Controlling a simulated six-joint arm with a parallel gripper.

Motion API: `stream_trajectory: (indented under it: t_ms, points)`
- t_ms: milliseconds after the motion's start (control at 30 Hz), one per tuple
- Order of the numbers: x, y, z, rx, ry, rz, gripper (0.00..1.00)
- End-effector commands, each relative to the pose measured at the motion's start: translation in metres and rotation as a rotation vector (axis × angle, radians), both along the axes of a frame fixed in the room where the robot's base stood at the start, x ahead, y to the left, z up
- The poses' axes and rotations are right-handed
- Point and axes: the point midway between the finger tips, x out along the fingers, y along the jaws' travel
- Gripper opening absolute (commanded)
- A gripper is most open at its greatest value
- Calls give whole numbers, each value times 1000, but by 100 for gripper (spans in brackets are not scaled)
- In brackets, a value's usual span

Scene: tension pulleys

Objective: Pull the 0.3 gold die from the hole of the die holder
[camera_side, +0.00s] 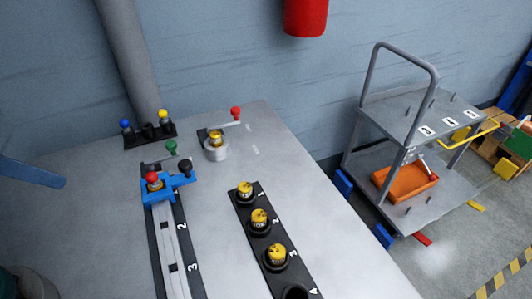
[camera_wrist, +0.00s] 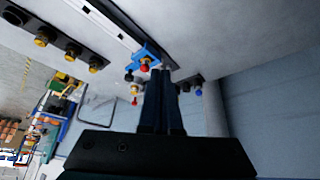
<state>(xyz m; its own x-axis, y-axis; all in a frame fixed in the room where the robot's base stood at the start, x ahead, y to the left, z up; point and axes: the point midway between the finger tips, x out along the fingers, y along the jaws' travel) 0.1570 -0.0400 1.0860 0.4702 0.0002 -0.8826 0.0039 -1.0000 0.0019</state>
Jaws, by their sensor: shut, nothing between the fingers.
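A black strip (camera_side: 262,234) numbered 1 to 4 lies on the grey table. Gold dies sit at its places 1 (camera_side: 245,188), 2 (camera_side: 259,217) and 3 (camera_side: 277,254). Place 4 (camera_side: 295,292) is a bare dark hole. I cannot read a 0.3 mark or tell for sure which part is the die holder. Another gold piece (camera_side: 215,138) sits on a grey cylinder (camera_side: 217,152) with a red-knobbed crank. My gripper (camera_wrist: 162,76) is shut and empty in the wrist view, apart from the strip's gold dies (camera_wrist: 72,50). The side view does not show its fingers.
A blue clamp (camera_side: 158,191) with red and black knobs sits on a numbered rail (camera_side: 170,240). A black rack (camera_side: 135,140) with blue and yellow-topped pieces stands behind. A cart (camera_side: 415,150) stands right. The table right of the strip is clear.

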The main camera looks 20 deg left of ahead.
Motion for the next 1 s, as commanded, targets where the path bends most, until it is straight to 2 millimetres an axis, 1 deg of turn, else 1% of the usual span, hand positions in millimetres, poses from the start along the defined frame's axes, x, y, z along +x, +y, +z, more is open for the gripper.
stream_trajectory:
  t_ms: [233,267,300,367,400,433,567,700,767,867,1000]
  points:
    - [0,0,0,1,-1,-3,0]
    - [0,0,0,1,-1,-3,4]
    - [1,0,1,1,-2,-2,19]
    - [1,0,1,-6,-2,11,42]
    - [2,1,2,-12,-7,27,57]
    - [5,1,7,-17,-26,43,66]
    - [27,4,33,-34,-89,97,66]
    - [63,4,57,-53,-119,146,66]
    - [79,3,64,-59,-123,161,66]
    - [108,-1,72,-69,-126,184,66]
    - [152,-10,72,-78,-118,205,66]
